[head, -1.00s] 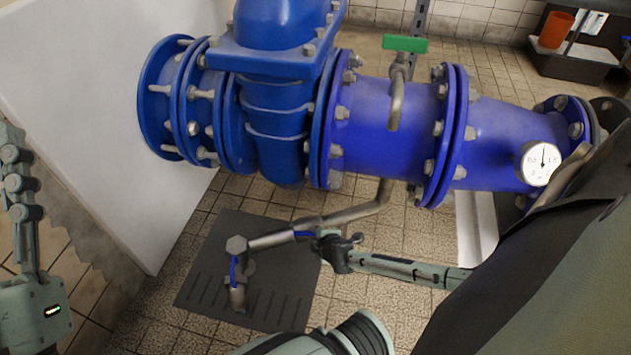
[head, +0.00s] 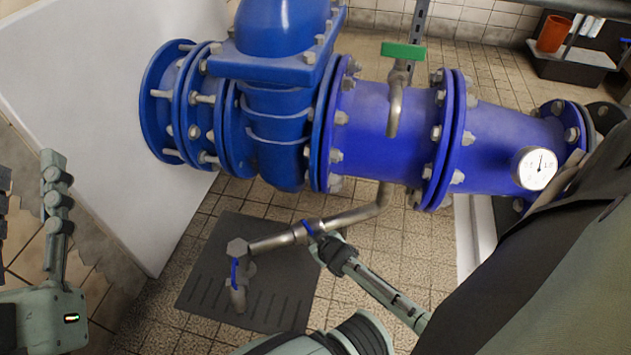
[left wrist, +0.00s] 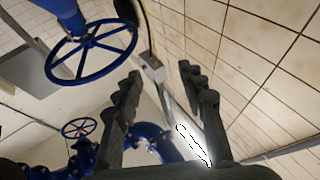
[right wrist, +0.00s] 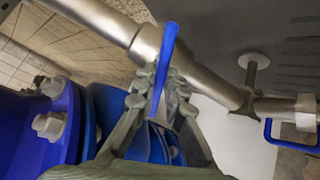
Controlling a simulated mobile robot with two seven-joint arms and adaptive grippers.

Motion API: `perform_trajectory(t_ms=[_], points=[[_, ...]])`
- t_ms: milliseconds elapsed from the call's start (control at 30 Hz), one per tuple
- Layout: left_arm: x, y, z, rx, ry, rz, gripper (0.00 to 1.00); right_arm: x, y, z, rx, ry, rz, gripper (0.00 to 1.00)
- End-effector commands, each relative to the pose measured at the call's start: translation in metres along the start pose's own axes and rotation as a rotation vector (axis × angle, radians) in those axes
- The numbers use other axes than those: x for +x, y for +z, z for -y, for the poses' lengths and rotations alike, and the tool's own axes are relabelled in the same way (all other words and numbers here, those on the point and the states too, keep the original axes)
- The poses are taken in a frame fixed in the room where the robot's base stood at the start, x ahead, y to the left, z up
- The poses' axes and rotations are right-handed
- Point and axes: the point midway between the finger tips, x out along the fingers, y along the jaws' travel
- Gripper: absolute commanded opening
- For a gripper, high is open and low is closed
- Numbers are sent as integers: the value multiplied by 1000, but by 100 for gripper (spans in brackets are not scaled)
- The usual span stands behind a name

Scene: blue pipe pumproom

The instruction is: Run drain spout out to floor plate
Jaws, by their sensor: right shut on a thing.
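The steel drain spout (head: 347,219) comes from under the blue main pipe and runs left to an elbow. Its short outlet (head: 238,295) points down over the dark slotted floor plate (head: 203,287). A blue lever (right wrist: 162,68) sits on the spout's middle joint, and a second blue lever (head: 235,272) sits by the elbow. My right gripper (head: 322,240) is shut on the middle lever, which shows between its fingers in the right wrist view. My left gripper (left wrist: 160,95) is open and empty, raised at the left edge of the head view.
The blue main pipe (head: 395,140) with flanges and bolts crosses above the spout. A green-handled tap (head: 403,51) and a gauge (head: 535,168) are on it. A white panel (head: 90,110) stands at the left. Tiled floor (head: 270,197) is clear around the plate.

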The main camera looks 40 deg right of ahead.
Motion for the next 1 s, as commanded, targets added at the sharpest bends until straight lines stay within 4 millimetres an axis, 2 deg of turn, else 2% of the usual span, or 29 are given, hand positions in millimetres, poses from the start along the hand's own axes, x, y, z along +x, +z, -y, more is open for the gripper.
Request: perform_trajectory(t_ms=[200,500,1000], points=[[0,15,2,5,-4,92,40,-1,0,0,174,0,3,0],[-4,40,12,28,-20,215,40,0,0,0,320,0,3,0],[-6,49,16,36,-27,257,40,0,0,0,371,0,1,0]])
